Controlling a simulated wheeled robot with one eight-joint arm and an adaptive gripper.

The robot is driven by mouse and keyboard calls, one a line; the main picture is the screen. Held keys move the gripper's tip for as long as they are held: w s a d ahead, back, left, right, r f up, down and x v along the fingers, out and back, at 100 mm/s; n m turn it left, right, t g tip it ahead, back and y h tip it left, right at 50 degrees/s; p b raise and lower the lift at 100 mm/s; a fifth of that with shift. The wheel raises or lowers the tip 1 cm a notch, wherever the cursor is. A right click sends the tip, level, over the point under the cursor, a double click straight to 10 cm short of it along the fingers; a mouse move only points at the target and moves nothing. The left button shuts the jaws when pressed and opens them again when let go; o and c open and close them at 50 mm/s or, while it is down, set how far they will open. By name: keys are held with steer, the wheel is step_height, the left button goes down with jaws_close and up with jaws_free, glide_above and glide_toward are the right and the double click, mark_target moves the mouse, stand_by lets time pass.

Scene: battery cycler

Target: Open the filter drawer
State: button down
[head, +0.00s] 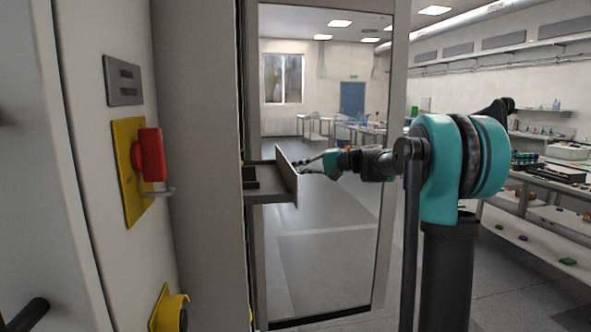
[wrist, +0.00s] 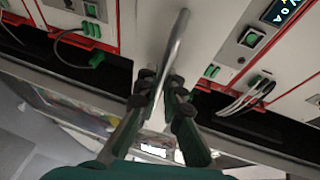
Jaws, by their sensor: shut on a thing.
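The filter drawer (head: 286,178) sticks out from the side of a tall grey cabinet in the head view. Its front panel stands upright, and a dark compartment shows behind it. My gripper (head: 305,165) is at the outer face of this panel. In the wrist view, my gripper (wrist: 160,95) is shut on a grey bar handle (wrist: 174,50), with a finger on each side of the bar. The handle runs along a pale front panel (wrist: 146,35). The lower end of the bar is partly hidden between the fingers.
A red switch on a yellow plate (head: 128,170) is on the cabinet at the left. A framed glass door (head: 330,240) stands behind the drawer. Lab benches (head: 545,185) are at the right. Cables (wrist: 245,100) hang near the handle in the wrist view.

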steer(key=d, duration=0.2)
steer(key=w+d, duration=0.1)
steer(key=d, duration=0.2)
steer(key=c, duration=1.9)
jaws_free()
steer(key=v, duration=1.2)
